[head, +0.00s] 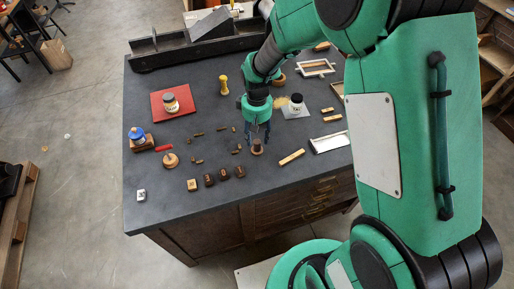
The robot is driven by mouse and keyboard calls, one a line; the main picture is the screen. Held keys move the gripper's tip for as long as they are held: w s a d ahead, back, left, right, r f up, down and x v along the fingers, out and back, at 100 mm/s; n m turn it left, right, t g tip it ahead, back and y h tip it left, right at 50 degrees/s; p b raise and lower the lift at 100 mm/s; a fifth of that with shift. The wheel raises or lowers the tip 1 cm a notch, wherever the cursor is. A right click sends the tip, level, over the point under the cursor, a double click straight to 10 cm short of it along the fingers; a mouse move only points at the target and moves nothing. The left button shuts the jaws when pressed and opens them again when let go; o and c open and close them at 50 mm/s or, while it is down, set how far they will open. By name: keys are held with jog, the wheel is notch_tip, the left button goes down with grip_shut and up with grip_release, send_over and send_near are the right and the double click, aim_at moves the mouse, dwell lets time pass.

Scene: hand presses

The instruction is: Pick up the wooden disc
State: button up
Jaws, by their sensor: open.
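A small round brown wooden piece (257,150) stands near the front middle of the dark table. It is small in the picture, and its top is partly hidden by my gripper. My gripper (258,139) points down right over it with its fingers apart; I cannot tell whether they touch it. A lighter round wooden piece (171,160) lies at the front left, apart from my gripper. Another round wooden piece (278,81) sits behind my arm and is partly hidden. I cannot tell for sure which one is the disc.
Dark brown blocks (224,173) and a yellowish block (192,185) stand along the front edge. A light wooden bar (291,157) lies right of my gripper. A red mat (174,104) with a jar and a blue-topped item (137,134) are left. A white-rimmed tray (330,142) is right.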

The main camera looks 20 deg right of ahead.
aim_at(257, 141)
jog(key=shift+w+f+b, duration=0.15)
jog(key=shift+f+b, duration=0.25)
jog(key=shift+f, duration=1.95)
grip_shut()
